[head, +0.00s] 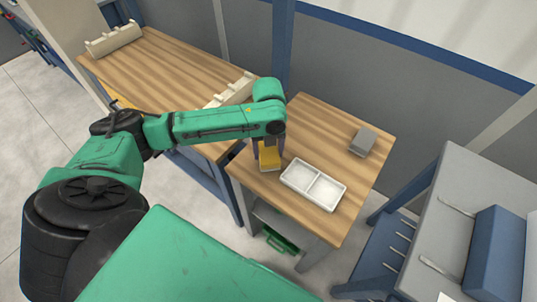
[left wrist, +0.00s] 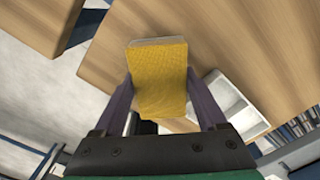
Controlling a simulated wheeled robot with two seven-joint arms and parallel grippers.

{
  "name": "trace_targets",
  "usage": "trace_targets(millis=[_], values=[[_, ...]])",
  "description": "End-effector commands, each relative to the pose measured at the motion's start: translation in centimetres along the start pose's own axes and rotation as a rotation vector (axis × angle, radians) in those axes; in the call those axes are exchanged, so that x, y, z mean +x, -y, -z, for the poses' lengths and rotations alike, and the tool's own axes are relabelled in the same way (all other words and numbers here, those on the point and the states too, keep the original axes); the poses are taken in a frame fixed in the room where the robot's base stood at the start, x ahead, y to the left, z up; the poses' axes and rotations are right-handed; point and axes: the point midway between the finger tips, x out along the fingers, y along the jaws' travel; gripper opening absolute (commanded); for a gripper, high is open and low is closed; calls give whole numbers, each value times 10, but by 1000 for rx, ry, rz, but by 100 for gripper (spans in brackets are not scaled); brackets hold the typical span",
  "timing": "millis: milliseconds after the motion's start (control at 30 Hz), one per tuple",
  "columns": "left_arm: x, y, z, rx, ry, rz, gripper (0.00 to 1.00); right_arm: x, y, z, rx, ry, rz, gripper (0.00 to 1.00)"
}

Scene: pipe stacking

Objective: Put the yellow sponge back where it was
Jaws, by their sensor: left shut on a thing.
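The yellow sponge (head: 269,158) is at the left side of the small wooden table, below my left gripper (head: 268,146). In the left wrist view the sponge (left wrist: 158,80) sits between the two fingers of my left gripper (left wrist: 158,90), which are shut on it. A pale layer shows along its far edge. I cannot tell whether the sponge touches the tabletop. My right gripper is in neither view.
A white two-compartment tray (head: 313,186) stands on the small table (head: 309,118), right of the sponge. A grey block (head: 363,141) lies at the back right. A larger wooden table (head: 165,75) with cream racks (head: 114,40) stands to the left.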

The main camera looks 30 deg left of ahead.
Motion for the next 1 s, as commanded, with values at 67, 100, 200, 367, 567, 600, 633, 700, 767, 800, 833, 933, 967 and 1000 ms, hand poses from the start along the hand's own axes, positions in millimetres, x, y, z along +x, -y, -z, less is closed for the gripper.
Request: trace_targets(millis=[67,100,200,367,567,600,633,700,767,800,833,933,967,1000], values=[[16,0,1,-1,-3,-1,30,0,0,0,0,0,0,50],[20,0,0,0,-1,-1,30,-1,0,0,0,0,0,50],[24,0,0,0,0,0,30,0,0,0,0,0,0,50],[24,0,0,0,0,0,30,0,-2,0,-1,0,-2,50],[25,0,0,0,0,0,100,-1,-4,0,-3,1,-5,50],[25,0,0,0,0,0,100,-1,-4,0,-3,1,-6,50],[25,0,0,0,0,0,100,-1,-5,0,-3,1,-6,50],[25,0,0,0,0,0,100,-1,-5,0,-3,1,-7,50],[23,0,0,0,1,1,100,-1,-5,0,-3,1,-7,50],[20,1,0,0,1,2,100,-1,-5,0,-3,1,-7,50],[16,1,0,0,2,3,100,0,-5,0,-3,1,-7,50],[-3,1,-1,1,4,4,100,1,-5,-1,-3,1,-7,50],[-10,1,-1,0,4,5,100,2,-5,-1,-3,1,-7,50],[-22,1,-1,1,5,5,100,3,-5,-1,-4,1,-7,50]])
